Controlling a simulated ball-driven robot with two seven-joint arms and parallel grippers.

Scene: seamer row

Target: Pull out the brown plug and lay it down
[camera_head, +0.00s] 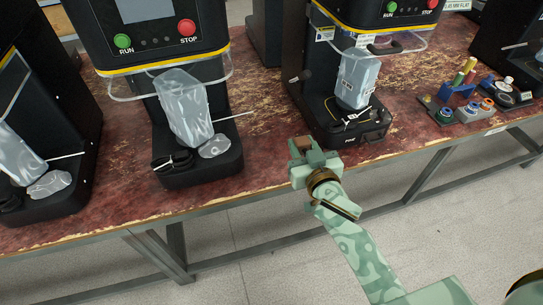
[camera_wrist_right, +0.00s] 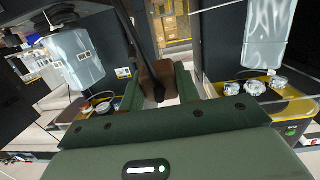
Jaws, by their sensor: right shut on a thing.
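My right gripper (camera_head: 311,158) is at the front edge of the table, between the middle machine and the right-hand one. It is shut on the brown plug (camera_head: 301,143), which shows as a small brown block at the fingertips. In the right wrist view, the brown plug (camera_wrist_right: 157,72) sits between the two green fingers of the gripper (camera_wrist_right: 158,92). A dark strip, perhaps its cord, runs up from it. I cannot tell whether the plug touches a socket or the table. My left gripper is not in view.
Black machines with RUN and STOP buttons stand along the worn red table (camera_head: 265,125). A bagged item stands on the middle machine (camera_head: 200,172) and another on the right-hand machine (camera_head: 345,132). A tray of coloured parts (camera_head: 465,108) lies at the right.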

